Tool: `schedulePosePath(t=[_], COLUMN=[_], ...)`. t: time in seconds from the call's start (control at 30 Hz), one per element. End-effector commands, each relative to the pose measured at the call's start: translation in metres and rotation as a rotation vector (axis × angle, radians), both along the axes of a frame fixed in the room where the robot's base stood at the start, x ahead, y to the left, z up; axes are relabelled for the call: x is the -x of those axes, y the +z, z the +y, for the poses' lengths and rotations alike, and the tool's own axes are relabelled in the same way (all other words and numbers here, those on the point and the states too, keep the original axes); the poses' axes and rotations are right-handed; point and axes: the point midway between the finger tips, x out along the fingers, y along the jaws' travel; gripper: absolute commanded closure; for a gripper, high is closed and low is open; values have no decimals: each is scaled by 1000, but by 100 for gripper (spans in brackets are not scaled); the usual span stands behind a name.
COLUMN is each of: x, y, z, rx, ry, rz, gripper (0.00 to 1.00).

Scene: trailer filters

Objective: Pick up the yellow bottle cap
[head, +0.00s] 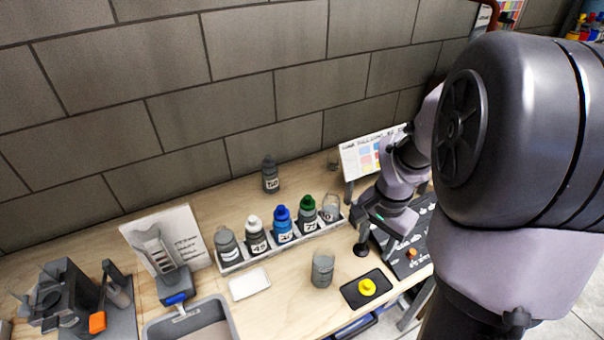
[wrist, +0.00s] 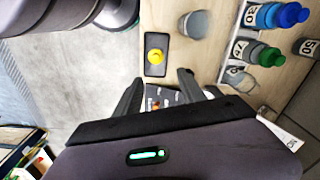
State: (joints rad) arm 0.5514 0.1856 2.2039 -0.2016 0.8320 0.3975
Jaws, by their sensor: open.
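The yellow bottle cap (head: 367,287) lies on a small black tray (head: 350,294) near the front edge of the wooden bench. In the wrist view the cap (wrist: 156,56) sits on the same tray (wrist: 154,70), ahead of my fingers. My gripper (wrist: 158,88) is open and empty, its two dark fingers apart with the cap beyond their tips. Part of my arm hides the bench's right side.
A rack (head: 285,248) of bottles with white, blue and green caps stands further back. A white tile (head: 249,283) and a grey bin (head: 150,331) lie to the left. A black board (head: 412,262) lies at right.

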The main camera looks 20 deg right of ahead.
Motion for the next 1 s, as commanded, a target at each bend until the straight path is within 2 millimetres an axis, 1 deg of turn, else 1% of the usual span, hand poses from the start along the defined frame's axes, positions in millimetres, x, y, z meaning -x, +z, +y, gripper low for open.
schedulePosePath(t=[0.03,0.1,0.2,0.27,0.4,0.5,0.6,0.83,1.0], x=[3,5,5,5,6,5,5,4,3], y=[-9,-17,-22,-33,-78,-108,-129,-151,-186], z=[-10,-17,-18,-17,-17,-16,-16,-17,-19], rx=[-8,-10,-11,-13,-13,-13,-13,-12,-13], ry=[-33,-54,-57,-56,-54,-55,-54,-54,-54], rz=[22,37,38,40,41,40,40,37,39], gripper=[53,53,53,53,53,53,53,53,53])
